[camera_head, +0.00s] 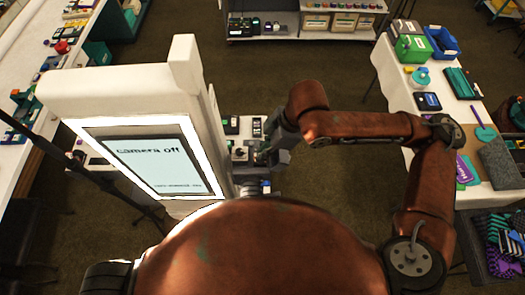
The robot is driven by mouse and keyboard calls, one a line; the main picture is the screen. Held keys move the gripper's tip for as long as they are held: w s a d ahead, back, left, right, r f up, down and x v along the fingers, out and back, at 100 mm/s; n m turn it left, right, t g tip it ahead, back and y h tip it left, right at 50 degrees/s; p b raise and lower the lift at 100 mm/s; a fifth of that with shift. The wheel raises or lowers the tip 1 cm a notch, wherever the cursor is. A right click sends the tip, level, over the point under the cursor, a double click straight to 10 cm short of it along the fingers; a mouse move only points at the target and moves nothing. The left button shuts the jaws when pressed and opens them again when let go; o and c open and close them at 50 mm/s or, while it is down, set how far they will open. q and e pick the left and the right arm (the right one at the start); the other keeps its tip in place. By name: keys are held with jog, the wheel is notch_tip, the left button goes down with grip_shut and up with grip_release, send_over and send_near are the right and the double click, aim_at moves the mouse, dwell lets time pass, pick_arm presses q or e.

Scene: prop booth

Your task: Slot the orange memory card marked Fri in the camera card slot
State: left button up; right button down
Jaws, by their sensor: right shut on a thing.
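My right gripper (253,154) is just right of the white booth (120,90), above a small surface partly hidden behind it. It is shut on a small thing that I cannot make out. The booth carries a screen (155,160) that reads "camera off". I cannot make out the orange card marked Fri or the camera card slot. My left gripper is out of view.
Small dark items (232,125) lie beside the right gripper. A white table (445,110) at right holds a green box (412,48) and a blue bin (443,42). A shelf (300,22) stands at the back. Open floor (300,65) lies between.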

jog(key=shift+f, duration=0.1)
dwell(0.3)
jog(key=shift+f, duration=0.25)
jog(key=shift+f, duration=0.65)
jog(key=shift+f, duration=0.1)
dwell(0.5)
jog(key=shift+f, duration=0.65)
jog(key=c, duration=1.9)
grip_release()
